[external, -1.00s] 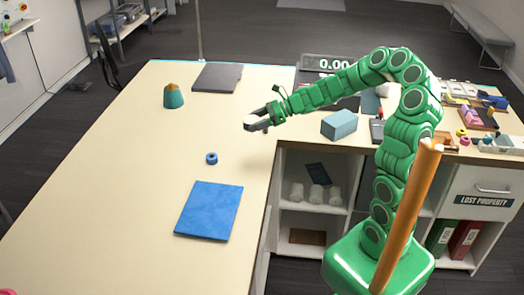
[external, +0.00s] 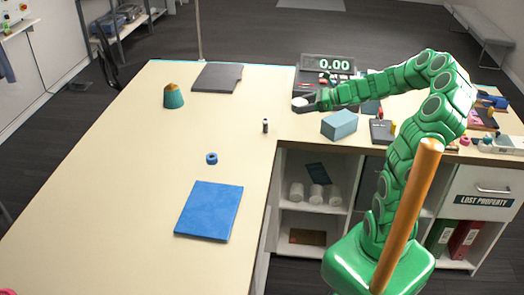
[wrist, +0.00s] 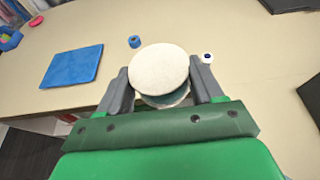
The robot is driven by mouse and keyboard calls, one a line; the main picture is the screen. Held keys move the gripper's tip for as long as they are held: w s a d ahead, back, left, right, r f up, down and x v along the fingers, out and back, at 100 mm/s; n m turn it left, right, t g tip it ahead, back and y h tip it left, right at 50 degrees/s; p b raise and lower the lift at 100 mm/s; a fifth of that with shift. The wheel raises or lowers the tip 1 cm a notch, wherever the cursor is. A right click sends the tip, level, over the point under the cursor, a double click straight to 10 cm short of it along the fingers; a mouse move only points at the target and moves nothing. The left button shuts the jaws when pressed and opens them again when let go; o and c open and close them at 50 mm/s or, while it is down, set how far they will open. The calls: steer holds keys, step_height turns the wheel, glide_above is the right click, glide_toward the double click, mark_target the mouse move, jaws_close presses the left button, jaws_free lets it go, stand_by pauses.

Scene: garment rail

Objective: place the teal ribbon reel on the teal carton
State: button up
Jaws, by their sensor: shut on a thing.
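My gripper (external: 302,104) is shut on the teal ribbon reel (wrist: 160,70), which has round white flanges with a teal band just showing between them in the wrist view. The reel sits between the two grey fingers, above the table. In the external view the reel (external: 299,102) is a small pale disc at the fingertips. The teal carton (external: 339,124) is a light blue-teal box on the counter, to the right of and nearer than my gripper. The carton is not seen in the wrist view.
A small dark-and-white spool (external: 265,126), a blue ring (external: 211,158), a blue mat (external: 209,210), a teal cone (external: 173,96) and a dark grey pad (external: 217,77) are on the table. A scale display (external: 333,64) stands behind my gripper. Clutter lies right of the carton.

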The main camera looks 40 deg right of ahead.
steer(key=s+d+r+m+t+h, duration=0.1)
steer(key=s+d+m+t+h, duration=0.3)
steer(key=s+d, duration=1.1)
steer(key=g, duration=0.1)
glide_above(344, 119)
steer(key=s, duration=0.1)
steer(key=shift+m, duration=0.4)
steer(key=f, duration=0.7)
steer(key=shift+a+f, duration=0.3)
steer(key=shift+f, duration=0.1)
steer(key=shift+w+d+f, duration=0.35)
steer(key=shift+w+f, duration=0.2)
steer(key=shift+f, duration=0.25)
steer(key=shift+f+h, duration=0.3)
steer(key=shift+f, duration=1.25)
steer(key=shift+f, duration=0.1)
steer(key=o, duration=1)
steer(key=shift+o, duration=0.2)
